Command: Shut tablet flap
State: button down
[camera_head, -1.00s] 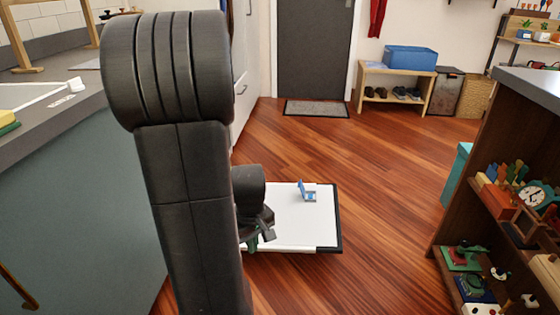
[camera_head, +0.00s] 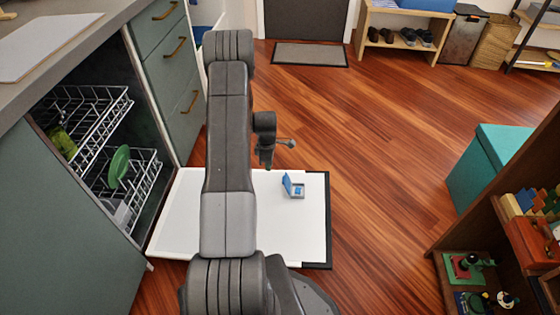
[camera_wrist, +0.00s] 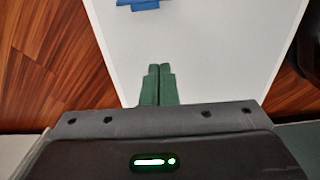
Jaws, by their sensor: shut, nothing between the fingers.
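The tablet flap (camera_head: 288,185) is a small blue lid on a grey-blue dispenser (camera_head: 298,191) in the white inner face of the lowered dishwasher door (camera_head: 312,235). The flap stands up, tilted open. My gripper (camera_head: 266,163) is near the door's far edge in the head view, left of the flap and apart from it. In the wrist view its green fingers (camera_wrist: 159,67) are shut together, with nothing between them, over the white door. A blue part of the dispenser (camera_wrist: 138,4) shows there at the top edge, cut off by the frame.
The open dishwasher with wire racks (camera_head: 118,175) and a green plate (camera_head: 119,166) is at left. Wooden floor (camera_head: 400,150) lies clear right of the door. A teal box (camera_head: 485,165) and a shelf with toys (camera_head: 510,255) stand at right.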

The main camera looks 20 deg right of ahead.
aim_at(286, 184)
jog(key=f+b, duration=0.1)
jog(key=f, duration=0.2)
jog(key=f+b, duration=0.1)
jog(key=f, duration=0.3)
jog(key=f+b, duration=0.1)
jog(key=f, duration=0.3)
jog(key=shift+w+d, duration=0.2)
jog(key=shift+w, duration=0.05)
jog(key=shift+s+d+r+b, duration=0.15)
jog(key=shift+s+d+r, duration=0.15)
jog(key=shift+d, duration=0.25)
jog(key=shift+s+d+r+b, duration=0.1)
jog(key=shift+s+d+r, duration=0.2)
jog(key=shift+d, duration=0.3)
jog(key=shift+s+d+r+b, duration=0.2)
jog(key=shift+d+r, duration=0.15)
jog(key=shift+d, duration=0.2)
